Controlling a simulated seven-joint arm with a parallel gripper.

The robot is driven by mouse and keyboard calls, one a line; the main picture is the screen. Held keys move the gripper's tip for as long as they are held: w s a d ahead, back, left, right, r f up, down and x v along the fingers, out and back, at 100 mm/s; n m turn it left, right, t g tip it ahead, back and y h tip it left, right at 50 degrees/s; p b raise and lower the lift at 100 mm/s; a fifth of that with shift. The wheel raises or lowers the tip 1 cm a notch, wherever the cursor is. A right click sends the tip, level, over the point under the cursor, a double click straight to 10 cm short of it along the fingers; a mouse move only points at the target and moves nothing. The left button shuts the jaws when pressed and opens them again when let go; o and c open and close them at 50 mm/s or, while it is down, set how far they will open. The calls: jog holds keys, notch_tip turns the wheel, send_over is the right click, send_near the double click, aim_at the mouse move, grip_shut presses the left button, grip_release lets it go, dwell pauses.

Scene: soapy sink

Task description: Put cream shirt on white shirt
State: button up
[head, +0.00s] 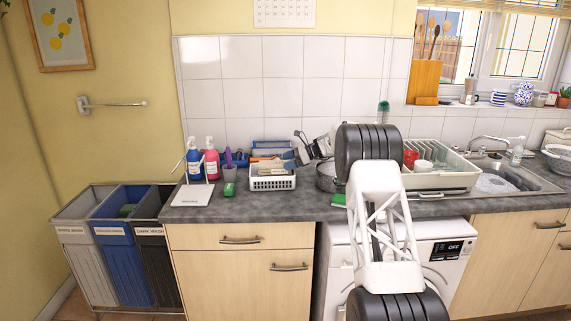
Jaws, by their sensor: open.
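I see no cream shirt and no white shirt in the head view. My arm stands in front of the counter and covers part of it and the washing machine's front. My gripper (294,148) seems to show small and dark just left of my arm's upper joint, above the counter's back. Its fingers look apart and I see nothing between them. Part of it is hidden behind my arm.
White (76,234), blue (122,238) and dark (152,235) wash bins stand at left. The grey counter (265,209) holds soap bottles (211,162), a white basket (272,183) and a dish rack (440,183). The washing machine (440,270) is below, the sink (535,184) at right.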

jog(key=v, duration=1)
jog(key=shift+d, duration=0.25)
jog(key=shift+r, duration=0.1)
dwell(0.3)
jog(key=s+a+r+n+h, duration=0.1)
jog(key=s+r+n+h, duration=0.1)
jog(key=s+r, duration=0.6)
jog(key=s+a+r+n+h, duration=0.1)
jog(key=s+r+n+h, duration=0.1)
jog(key=s+r, duration=0.65)
jog(key=s+r+n+h, duration=0.3)
jog(key=s+n, duration=0.1)
jog(key=s, duration=2.1)
jog(key=s+d+f+n+t+h, duration=0.1)
jog(key=s+f+n+h, duration=0.1)
jog(key=s, duration=1.3)
jog(key=s+d+f+n+h, duration=0.2)
jog(key=s+f+n, duration=0.2)
jog(key=s, duration=1.1)
jog(key=s+d+f+n+t+h, duration=0.1)
jog(key=s+f, duration=0.4)
jog(key=s, duration=1)
jog(key=n+h, duration=0.1)
jog(key=n, duration=0.1)
jog(key=shift+d+f+n+t+h, duration=0.3)
jog(key=shift+n, duration=0.1)
